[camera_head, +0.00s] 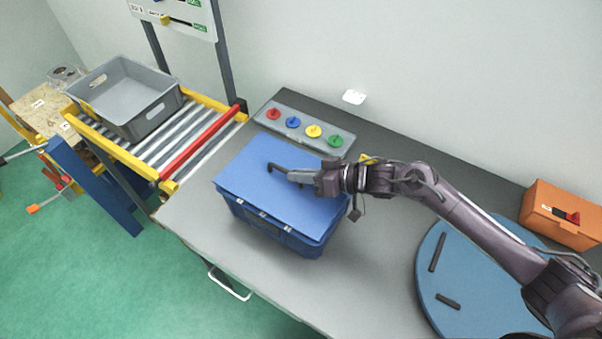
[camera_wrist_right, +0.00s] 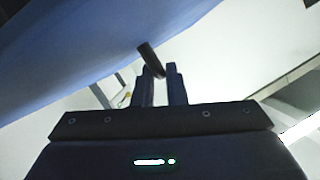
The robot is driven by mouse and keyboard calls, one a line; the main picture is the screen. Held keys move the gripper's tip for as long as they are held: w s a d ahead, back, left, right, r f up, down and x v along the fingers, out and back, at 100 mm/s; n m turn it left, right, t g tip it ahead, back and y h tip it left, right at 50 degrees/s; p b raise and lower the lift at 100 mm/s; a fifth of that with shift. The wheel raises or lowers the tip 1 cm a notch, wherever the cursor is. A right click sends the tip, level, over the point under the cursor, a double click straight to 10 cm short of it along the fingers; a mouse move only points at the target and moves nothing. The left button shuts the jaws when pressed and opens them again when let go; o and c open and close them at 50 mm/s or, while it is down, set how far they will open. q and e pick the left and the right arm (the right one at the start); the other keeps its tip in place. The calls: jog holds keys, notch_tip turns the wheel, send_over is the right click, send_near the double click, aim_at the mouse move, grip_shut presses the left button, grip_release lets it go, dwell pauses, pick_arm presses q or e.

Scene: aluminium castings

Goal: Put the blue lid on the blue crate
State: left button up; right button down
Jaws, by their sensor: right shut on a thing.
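The blue lid (camera_head: 255,183) is a flat sheet with a dark handle (camera_head: 276,167). It lies over the blue crate (camera_head: 278,236), which stands on the grey table; the crate's front wall with its latches shows below the lid. Whether the lid touches the rim all round cannot be told. My right gripper (camera_head: 297,176) reaches in from the right above the lid and is shut on its handle. In the right wrist view the fingers (camera_wrist_right: 160,82) close around the dark handle, beside the blue lid (camera_wrist_right: 70,50). My left gripper is not in view.
Behind the crate lies a grey panel (camera_head: 262,122) with red, blue, yellow and green knobs. A blue round plate (camera_head: 470,290) and an orange box (camera_head: 545,215) are at right. A grey bin (camera_head: 120,110) stands on a roller conveyor (camera_head: 190,135) at left. The front table is clear.

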jog(key=shift+f+b, duration=0.55)
jog(key=shift+f, duration=0.5)
dwell(0.4)
jog(key=c, duration=1.4)
grip_release()
jog(key=shift+s+d, duration=0.15)
jog(key=shift+d, duration=0.2)
jog(key=b+v, duration=0.2)
jog(key=v, duration=0.4)
jog(key=shift+s+d, duration=0.1)
jog(key=shift+d, duration=0.05)
jog(key=shift+s+d+r, duration=0.1)
jog(key=shift+d+r, duration=0.15)
jog(key=shift+r, duration=0.05)
